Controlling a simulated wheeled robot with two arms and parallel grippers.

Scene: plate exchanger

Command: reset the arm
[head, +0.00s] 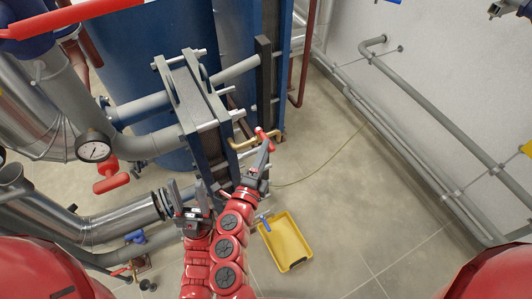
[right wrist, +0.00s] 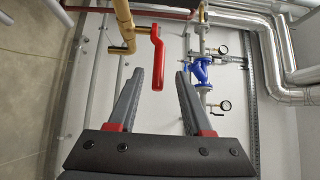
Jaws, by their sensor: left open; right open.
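My left gripper (head: 187,188) is open and empty in the head view, its two dark fingers pointing up beside the plate exchanger (head: 208,135). My right gripper (head: 265,150) is further right, close to a red valve lever (head: 264,136) on a brass pipe (head: 240,145). In the right wrist view its two grey fingers are spread wide. The red lever (right wrist: 157,60) shows in the gap between the fingertips, apart from both, with the brass pipe (right wrist: 123,22) at upper left. How far the lever lies in depth from the fingertips I cannot tell.
A yellow tray (head: 272,250) lies on the floor right of my arms. A pressure gauge (head: 93,147), a red handle (head: 110,177) and silver pipes (head: 100,228) crowd the left. Grey pipes (head: 420,135) run along the right wall. The floor between is mostly free.

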